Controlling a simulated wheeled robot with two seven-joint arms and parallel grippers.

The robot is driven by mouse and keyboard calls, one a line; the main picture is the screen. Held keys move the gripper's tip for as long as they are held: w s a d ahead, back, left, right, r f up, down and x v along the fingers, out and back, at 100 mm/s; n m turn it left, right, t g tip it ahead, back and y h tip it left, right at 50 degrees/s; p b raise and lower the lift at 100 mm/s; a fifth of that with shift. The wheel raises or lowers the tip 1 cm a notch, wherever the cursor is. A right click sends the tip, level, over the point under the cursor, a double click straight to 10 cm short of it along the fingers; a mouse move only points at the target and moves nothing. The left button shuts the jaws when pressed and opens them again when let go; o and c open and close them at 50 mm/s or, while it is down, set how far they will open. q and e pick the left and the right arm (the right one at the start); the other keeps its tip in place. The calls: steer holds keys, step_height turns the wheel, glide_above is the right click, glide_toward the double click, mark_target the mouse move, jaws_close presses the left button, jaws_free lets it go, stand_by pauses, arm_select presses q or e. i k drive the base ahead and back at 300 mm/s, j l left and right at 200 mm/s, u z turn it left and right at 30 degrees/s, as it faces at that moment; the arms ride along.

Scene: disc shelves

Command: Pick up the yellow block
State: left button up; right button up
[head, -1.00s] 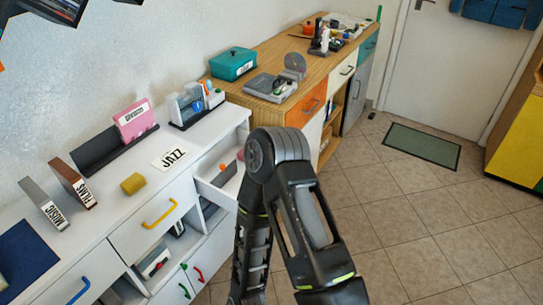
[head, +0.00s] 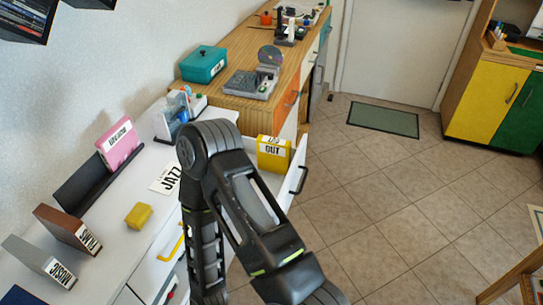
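The yellow block (head: 139,216) lies on the white cabinet top (head: 119,238), left of my bent arm and in front of the JAZZ card (head: 166,178). It is small and fully visible, with nothing touching it but the top. A larger yellow box marked OUT (head: 273,153) stands in the open white drawer, right of my arm. One of my arms fills the lower middle, its elbow up and its links running down out of the picture. Neither gripper shows.
A pink case (head: 119,144) stands in a dark rack (head: 85,182) behind the block. Brown (head: 68,229) and grey (head: 40,261) labelled cases stand to its left. The open drawer's black handle (head: 298,181) juts over the floor. Tiled floor (head: 400,210) is free at right.

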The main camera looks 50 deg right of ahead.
mark_target(273, 154)
steer(key=z, duration=1.45)
